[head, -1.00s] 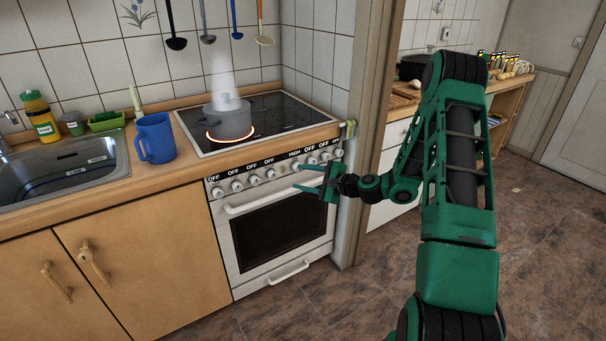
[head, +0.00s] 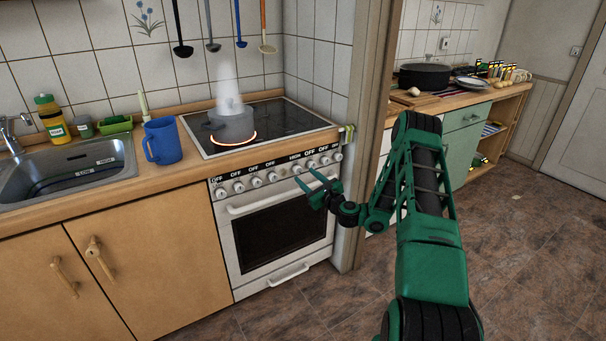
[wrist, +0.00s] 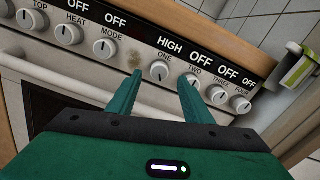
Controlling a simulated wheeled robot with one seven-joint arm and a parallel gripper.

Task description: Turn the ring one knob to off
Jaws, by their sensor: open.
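The ring one knob (wrist: 160,72) is a round pale knob marked ONE on the stove's control panel, with the label HIGH above it. In the head view the knob (head: 297,169) sits just beyond my fingertips. My green gripper (wrist: 159,80) is open and empty, its two fingers pointing at the panel on either side of this knob in the picture. In the head view my gripper (head: 305,177) is in front of the oven's upper right. I cannot tell whether the fingers touch the knob. A steaming pot (head: 232,127) stands on a glowing red ring.
The TWO knob (wrist: 194,83), labelled OFF, is close to the right finger. THREE and FOUR also read OFF. The oven handle (head: 260,203) runs below the panel. A blue mug (head: 163,142) stands left of the hob, and a wall edge rises to its right.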

